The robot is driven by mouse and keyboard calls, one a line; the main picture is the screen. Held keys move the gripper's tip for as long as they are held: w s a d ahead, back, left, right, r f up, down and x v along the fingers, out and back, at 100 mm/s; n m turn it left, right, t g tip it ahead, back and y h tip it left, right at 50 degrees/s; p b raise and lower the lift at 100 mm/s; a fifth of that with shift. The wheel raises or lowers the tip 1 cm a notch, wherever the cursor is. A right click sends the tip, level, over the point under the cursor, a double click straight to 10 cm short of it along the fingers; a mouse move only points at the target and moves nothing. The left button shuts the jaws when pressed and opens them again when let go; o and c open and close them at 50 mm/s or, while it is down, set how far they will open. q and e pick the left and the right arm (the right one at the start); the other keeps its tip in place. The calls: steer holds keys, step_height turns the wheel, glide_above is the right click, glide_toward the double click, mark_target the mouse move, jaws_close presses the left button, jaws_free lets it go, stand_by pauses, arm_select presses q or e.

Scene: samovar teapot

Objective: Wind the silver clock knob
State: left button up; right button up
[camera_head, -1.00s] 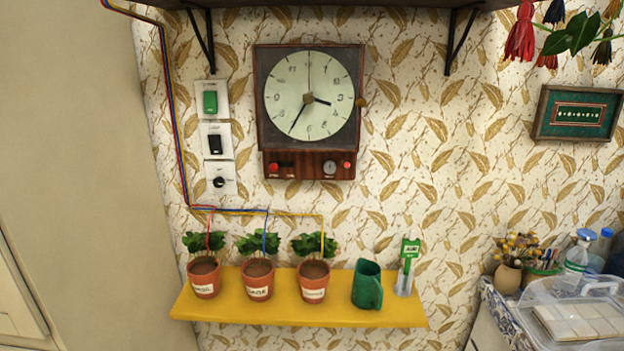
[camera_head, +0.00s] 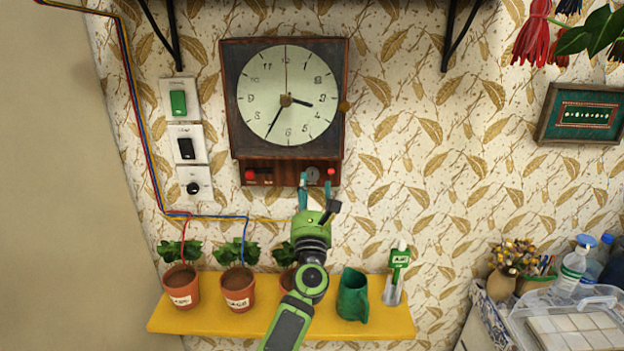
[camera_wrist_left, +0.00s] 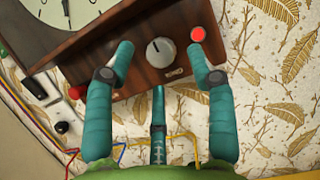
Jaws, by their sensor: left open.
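The wall clock (camera_head: 244,130) has a round pale dial in a dark wooden case. The silver clock knob (camera_head: 313,173) is on the lower wooden panel, beside a red button at its right. My left gripper (camera_head: 315,183) is open, pointing up at the knob from below. I see no contact with the knob. My right gripper is not in view.
Wall switches (camera_head: 186,145) and coloured wires are left of the clock. The wall to the right of the clock is mostly clear.

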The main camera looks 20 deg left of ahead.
mark_target(312, 176)
arm_select(q)
steer(key=shift+x, duration=1.55)
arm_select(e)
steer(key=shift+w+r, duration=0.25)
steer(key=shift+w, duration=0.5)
arm_select(q)
steer(key=c, duration=1.1)
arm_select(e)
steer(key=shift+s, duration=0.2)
arm_select(q)
steer(key=shift+r, duration=0.1)
steer(key=shift+m, duration=0.4)
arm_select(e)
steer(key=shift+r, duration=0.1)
